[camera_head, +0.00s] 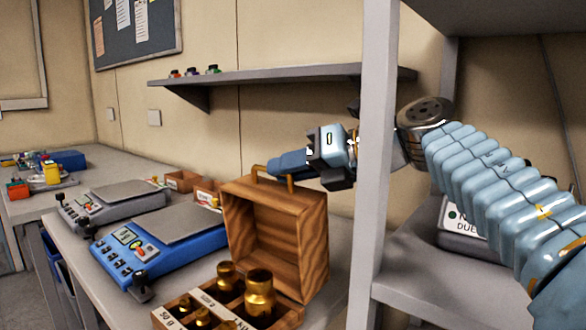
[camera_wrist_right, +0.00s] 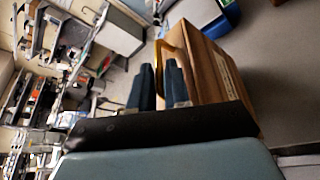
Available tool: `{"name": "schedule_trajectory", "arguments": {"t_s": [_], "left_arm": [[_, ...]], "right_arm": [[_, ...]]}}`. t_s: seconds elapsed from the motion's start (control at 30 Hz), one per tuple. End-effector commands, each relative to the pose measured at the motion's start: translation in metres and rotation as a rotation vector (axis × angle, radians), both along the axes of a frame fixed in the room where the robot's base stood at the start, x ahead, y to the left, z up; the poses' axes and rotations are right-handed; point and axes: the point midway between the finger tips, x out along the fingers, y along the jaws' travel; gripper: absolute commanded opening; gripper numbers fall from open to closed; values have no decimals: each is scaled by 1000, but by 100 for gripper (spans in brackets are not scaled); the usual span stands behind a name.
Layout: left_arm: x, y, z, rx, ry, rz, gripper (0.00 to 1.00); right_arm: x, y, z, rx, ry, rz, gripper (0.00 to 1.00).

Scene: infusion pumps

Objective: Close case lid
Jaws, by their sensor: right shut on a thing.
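The wooden case (camera_head: 285,317) stands on the bench at the bottom of the head view, with brass weights (camera_head: 259,290) in its base. Its hollow wooden lid (camera_head: 275,232) stands upright behind the base, open side toward the weights. My left gripper is not in view.
A blue scale (camera_head: 150,250) and a grey scale (camera_head: 115,203) stand left of the case. A grey rack post (camera_head: 374,170) rises just right of the lid, in front of part of my right arm. A wall shelf (camera_head: 280,76) hangs above.

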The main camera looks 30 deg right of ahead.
Motion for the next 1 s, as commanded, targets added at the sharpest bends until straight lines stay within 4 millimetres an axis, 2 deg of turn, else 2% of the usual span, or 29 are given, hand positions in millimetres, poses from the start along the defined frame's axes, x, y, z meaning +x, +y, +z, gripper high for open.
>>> {"name": "schedule_trajectory", "arguments": {"t_s": [0.03, 0.07, 0.17, 0.73, 0.87, 1.0], "left_arm": [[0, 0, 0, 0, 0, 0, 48], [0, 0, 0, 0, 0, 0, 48], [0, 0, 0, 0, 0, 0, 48], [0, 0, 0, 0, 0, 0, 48], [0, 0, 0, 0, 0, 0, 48], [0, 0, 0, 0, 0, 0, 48]], "right_arm": [[0, 0, 0, 1, 2, 2, 0], [0, 0, 0, 1, 2, 2, 21], [0, 0, -1, 1, 2, 2, 36], [2, -4, -1, 0, 1, 0, 36], [8, -18, -5, 5, 5, -2, 36], [18, -41, -12, 74, 35, -2, 36]]}}
